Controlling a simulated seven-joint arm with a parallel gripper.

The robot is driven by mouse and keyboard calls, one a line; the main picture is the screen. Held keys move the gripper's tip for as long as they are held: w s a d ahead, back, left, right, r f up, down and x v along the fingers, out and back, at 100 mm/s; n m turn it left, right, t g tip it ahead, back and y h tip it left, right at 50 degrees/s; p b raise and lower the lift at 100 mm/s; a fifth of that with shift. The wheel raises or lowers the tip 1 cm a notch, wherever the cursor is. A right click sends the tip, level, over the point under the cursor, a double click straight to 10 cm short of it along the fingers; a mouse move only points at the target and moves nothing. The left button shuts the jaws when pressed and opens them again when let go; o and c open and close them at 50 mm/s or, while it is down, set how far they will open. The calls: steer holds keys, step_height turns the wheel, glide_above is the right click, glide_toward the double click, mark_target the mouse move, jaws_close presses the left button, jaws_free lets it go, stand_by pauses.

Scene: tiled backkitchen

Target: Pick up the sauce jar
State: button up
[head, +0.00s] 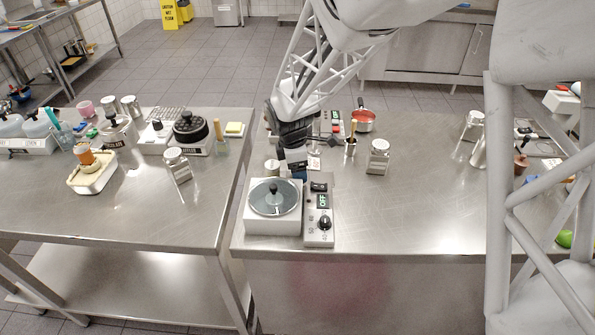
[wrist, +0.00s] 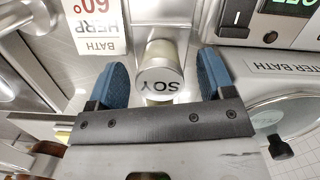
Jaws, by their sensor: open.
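The sauce jar (wrist: 160,75) shows in the wrist view as a small pale jar with a round silver lid marked SOY, which reads upside down. It stands between the two blue fingers of my gripper (wrist: 164,64), with visible gaps on both sides. The fingers are open and reach down beside the jar without closing on it. In the head view my gripper (head: 298,172) is low over the right steel table, just behind the water bath (head: 258,222).
The water bath's control box (head: 319,228) is close in front of my gripper. A printed card (wrist: 98,28) is close by in the wrist view. A red pot (head: 364,122) and a lidded container (head: 378,160) stand farther right.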

stand_by(0.5)
steer(key=c, duration=1)
steer(key=shift+c, duration=0.2)
steer(key=shift+r, duration=0.1)
steer(key=shift+r, duration=4.9)
